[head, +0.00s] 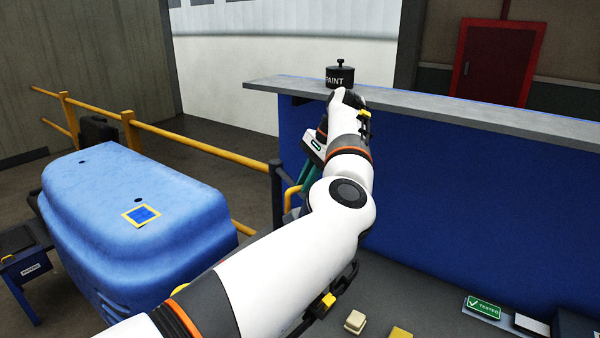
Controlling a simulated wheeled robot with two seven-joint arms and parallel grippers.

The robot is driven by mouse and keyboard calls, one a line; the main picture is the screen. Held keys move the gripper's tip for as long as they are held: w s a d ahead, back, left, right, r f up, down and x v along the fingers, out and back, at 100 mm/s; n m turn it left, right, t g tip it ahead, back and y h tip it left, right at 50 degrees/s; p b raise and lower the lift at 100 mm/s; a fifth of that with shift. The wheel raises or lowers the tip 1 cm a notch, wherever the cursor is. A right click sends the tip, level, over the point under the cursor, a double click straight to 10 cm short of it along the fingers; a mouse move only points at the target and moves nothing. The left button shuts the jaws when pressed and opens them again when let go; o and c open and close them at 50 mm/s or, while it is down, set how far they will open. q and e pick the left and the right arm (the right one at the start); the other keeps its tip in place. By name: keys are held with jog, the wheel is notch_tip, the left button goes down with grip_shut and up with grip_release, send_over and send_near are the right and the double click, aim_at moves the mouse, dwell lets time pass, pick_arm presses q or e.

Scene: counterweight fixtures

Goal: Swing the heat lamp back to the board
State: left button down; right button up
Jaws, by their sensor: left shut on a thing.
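My left arm reaches in from the bottom left, and its forearm covers much of the middle. My left gripper (300,182), with teal fingers, points down beside the left end of the blue panel (450,220). It is shut at a yellow curved bar (291,196), which is mostly hidden behind my arm. I cannot tell whether this bar belongs to the heat lamp. No lamp head shows clearly, and I cannot make out which surface is the board. My right gripper is not in view.
A grey ledge (440,107) tops the blue panel and carries a black PAINT pot (341,77). A large blue rounded casing (120,215) stands at left before a yellow railing (200,146). A green TESTED sign (483,307) and small blocks lie at bottom right.

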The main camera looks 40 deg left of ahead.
pick_arm(q)
jog(key=shift+w+d+n+p, duration=0.25)
jog(key=shift+w+d+p, duration=0.1)
jog(key=shift+w, duration=0.2)
jog(key=shift+w+d+n+p, duration=0.25)
jog(key=shift+w+d, duration=0.1)
jog(key=shift+w, duration=0.2)
jog(key=c, duration=1.4)
grip_release()
